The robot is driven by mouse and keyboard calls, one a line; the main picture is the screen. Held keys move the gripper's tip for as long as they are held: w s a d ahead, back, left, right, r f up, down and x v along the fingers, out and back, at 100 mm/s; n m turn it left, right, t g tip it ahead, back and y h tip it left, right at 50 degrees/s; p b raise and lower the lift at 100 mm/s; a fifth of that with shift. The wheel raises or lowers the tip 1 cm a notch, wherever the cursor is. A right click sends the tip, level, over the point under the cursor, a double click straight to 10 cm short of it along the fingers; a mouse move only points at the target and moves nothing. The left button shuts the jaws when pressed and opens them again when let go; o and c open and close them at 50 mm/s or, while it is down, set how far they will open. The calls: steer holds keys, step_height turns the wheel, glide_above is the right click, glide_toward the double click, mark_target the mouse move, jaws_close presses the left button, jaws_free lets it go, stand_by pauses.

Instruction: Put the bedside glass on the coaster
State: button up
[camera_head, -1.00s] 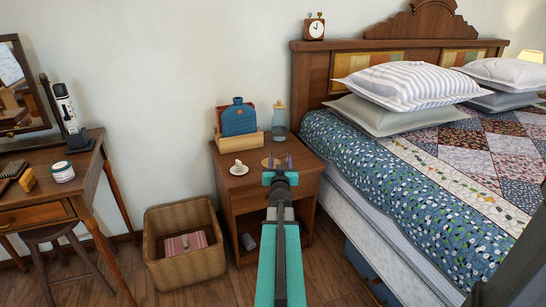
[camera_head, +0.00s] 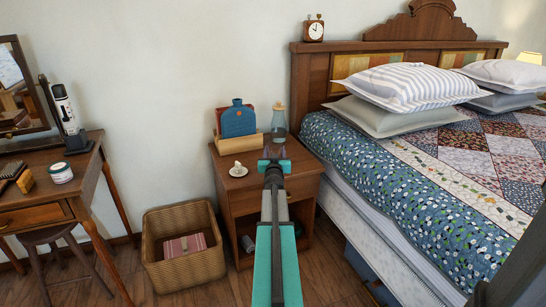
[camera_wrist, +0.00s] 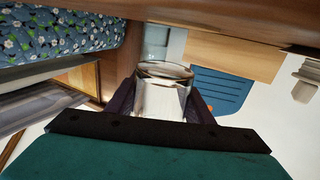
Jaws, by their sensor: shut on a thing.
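The bedside glass (camera_wrist: 163,98), a clear tumbler, is between the two dark fingers of my gripper (camera_wrist: 160,108) in the wrist view. The fingers are shut on its sides. In the head view my gripper (camera_head: 275,154) is over the front right part of the nightstand top (camera_head: 222,161), and the glass can hardly be made out there. I cannot tell how high the glass is above the top.
A corked carafe (camera_head: 279,121) stands behind my gripper. A blue bottle-shaped thing (camera_head: 238,119) stands in a wooden holder (camera_head: 236,142) to its left. The bed (camera_head: 395,190) borders the right side.

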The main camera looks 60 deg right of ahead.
steer(key=shift+w+x, duration=0.3)
steer(key=shift+x, duration=1.3)
steer(key=shift+a+f, duration=0.15)
steer(key=shift+f+b, duration=0.75)
steer(key=shift+f, duration=0.95)
steer(key=shift+f, duration=0.15)
steer(key=o, duration=1.2)
steer(key=shift+c, duration=0.2)
steer(key=shift+r, duration=0.2)
steer(key=shift+p+v, duration=0.75)
steer(key=shift+v, duration=5.3)
